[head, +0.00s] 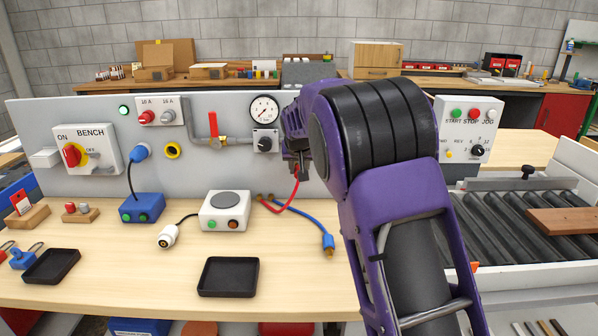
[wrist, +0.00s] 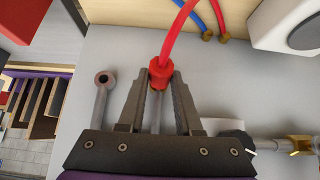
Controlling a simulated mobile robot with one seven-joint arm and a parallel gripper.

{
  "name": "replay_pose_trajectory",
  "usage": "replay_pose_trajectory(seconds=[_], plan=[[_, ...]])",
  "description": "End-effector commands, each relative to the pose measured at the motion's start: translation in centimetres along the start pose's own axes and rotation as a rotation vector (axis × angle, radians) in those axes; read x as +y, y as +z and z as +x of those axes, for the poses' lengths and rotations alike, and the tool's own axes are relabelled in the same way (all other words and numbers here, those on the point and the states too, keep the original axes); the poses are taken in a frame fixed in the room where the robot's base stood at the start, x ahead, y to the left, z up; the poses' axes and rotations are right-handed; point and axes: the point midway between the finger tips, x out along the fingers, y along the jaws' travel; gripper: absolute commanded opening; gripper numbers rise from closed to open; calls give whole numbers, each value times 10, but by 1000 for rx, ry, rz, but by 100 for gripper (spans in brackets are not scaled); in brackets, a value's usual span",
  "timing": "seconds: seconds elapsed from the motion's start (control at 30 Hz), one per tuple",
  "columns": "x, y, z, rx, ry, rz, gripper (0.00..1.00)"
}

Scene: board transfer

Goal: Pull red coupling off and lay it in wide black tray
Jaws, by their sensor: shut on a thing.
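The red coupling (wrist: 160,76) sits between the fingertips of my gripper (wrist: 160,82) in the wrist view, with the red hose (wrist: 178,28) leading from it. A grey pipe stub (wrist: 157,112) lines up with the coupling between the fingers; I cannot tell whether they are joined. In the head view my gripper (head: 298,170) is in front of the panel, with the red hose (head: 283,207) hanging below; my arm partly hides this area. Two black trays lie on the bench: one at front centre (head: 228,293), slightly larger looking, and one at left (head: 51,280). Both look empty.
A second stub with an open end (wrist: 104,80) stands beside the gripper. A blue hose with a blue coupling (head: 328,243) lies on the bench. A white box (head: 225,211) and white plug (head: 168,236) stand behind the centre tray. The bench right of that tray is clear.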

Motion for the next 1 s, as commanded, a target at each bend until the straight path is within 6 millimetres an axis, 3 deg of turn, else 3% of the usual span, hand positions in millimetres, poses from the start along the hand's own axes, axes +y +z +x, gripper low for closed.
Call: replay_pose_trajectory(seconds=[1.0], plan=[[0,16,-13,0,0,-1,0]])
